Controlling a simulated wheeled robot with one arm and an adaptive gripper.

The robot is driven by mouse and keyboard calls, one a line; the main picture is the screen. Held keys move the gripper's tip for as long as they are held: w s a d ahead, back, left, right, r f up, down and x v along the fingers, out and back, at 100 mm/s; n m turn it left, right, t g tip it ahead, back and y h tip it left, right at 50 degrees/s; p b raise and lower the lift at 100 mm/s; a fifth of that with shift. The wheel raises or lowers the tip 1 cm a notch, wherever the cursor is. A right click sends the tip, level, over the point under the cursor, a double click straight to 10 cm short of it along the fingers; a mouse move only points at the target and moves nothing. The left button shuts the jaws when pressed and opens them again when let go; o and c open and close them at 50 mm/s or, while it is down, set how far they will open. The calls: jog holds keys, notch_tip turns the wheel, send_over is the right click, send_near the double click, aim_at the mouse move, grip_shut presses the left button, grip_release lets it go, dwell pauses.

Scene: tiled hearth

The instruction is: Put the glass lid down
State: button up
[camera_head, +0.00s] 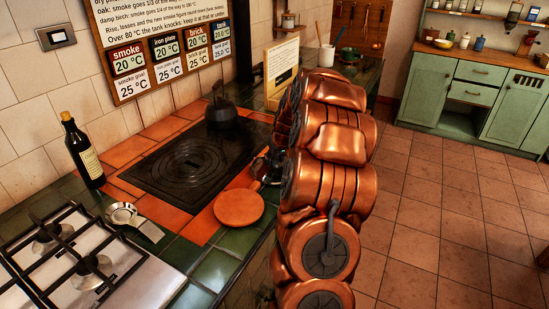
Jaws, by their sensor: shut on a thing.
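My gripper (277,158) is over the right edge of the hearth counter, mostly hidden behind my copper-coloured arm. It is shut on the glass lid (261,169), of which only a small, shiny grey part shows at the gripper's left. The rest of the lid is hidden or too clear to make out. I cannot tell whether the lid touches the counter. A round, flat orange-brown disc (238,208) lies on the tiles just in front of it.
The black iron hotplate (187,160) lies left of the gripper, with a dark kettle (221,113) at its back. A bottle (83,153), a round metal item (124,215) and a gas hob (75,265) stand further left. Green tiles (215,270) in front are clear.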

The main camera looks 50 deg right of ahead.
jog(key=shift+f, duration=0.15)
jog(key=o, duration=1.1)
jog(key=shift+r, duration=0.25)
jog(key=b+v, duration=0.2)
jog(key=v, duration=0.9)
jog(key=shift+s+a+r, duration=0.15)
jog(key=shift+s+r, duration=0.05)
jog(key=shift+r, duration=0.15)
